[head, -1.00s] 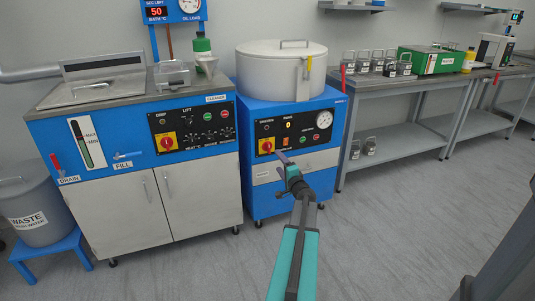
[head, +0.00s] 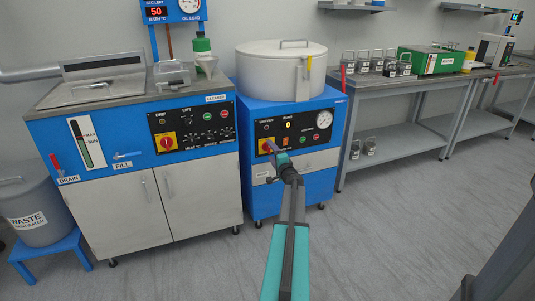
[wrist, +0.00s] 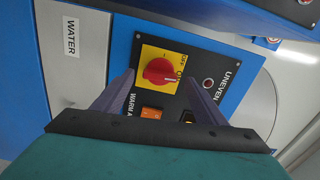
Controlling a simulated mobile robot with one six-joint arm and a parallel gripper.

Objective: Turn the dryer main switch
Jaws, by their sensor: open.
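The dryer (head: 262,192) is a blue cabinet with a large pale round lid on top, in the middle of the head view. Its main switch is a red rotary knob on a yellow plate, at the left of the black panel; in the wrist view the knob (wrist: 159,71) shows clearly. My gripper (head: 270,149) reaches the panel in the head view and partly covers the switch. In the wrist view my gripper's two purple fingers (wrist: 155,85) are open, one on each side of the knob's lower part. I cannot tell whether they touch it.
The cleaner cabinet (head: 150,205) to the left has a similar red knob (head: 166,143) on a yellow plate. An orange button (wrist: 151,113) sits beside the fingers. A grey workbench (head: 380,88) stands to the right. The floor in front is free.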

